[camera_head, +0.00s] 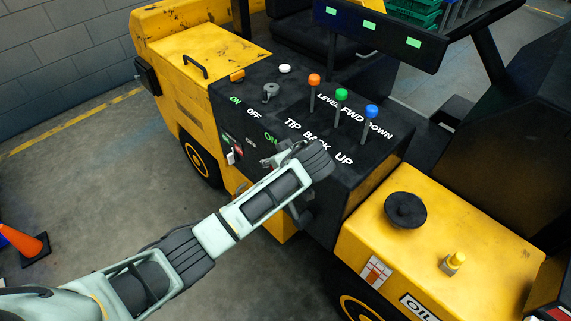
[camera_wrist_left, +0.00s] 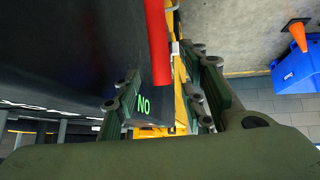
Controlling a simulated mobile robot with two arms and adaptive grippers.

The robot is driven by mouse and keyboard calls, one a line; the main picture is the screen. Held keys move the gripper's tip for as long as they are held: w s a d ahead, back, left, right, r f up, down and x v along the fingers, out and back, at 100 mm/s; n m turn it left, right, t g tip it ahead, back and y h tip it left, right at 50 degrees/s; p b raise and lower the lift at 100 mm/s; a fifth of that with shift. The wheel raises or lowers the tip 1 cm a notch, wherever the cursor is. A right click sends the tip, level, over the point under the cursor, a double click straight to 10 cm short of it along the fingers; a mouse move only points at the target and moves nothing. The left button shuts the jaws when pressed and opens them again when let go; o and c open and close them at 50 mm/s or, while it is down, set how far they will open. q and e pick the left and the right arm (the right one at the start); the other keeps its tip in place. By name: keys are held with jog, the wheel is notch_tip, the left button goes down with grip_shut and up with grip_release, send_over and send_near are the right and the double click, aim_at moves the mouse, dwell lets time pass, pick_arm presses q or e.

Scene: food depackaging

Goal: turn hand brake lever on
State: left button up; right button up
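A red lever (camera_wrist_left: 158,45) hangs from the top of the left wrist view, and its end lies between the lines of my open left fingers (camera_wrist_left: 165,95). I cannot tell whether they touch it. A green label, upside down, shows just below it. In the head view a small red and white handle (camera_head: 237,152) is on the side of the black control panel (camera_head: 300,125), probably the same lever. My left gripper (camera_head: 282,157) is at the panel's edge, right of this handle, its fingertips partly hidden by the wrist. My right gripper is not in view.
Orange (camera_head: 314,80), green (camera_head: 341,95) and blue (camera_head: 371,111) knobbed levers stand on the panel. A grey knob (camera_head: 270,91) sits near ON/OFF labels. An orange cone (camera_head: 22,243) stands on the floor. A blue bin (camera_wrist_left: 297,68) is behind it in the wrist view.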

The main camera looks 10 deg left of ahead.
pick_arm(q)
jog(key=v, duration=0.7)
jog(key=shift+s+d+r, duration=0.15)
jog(key=shift+s+r, duration=0.1)
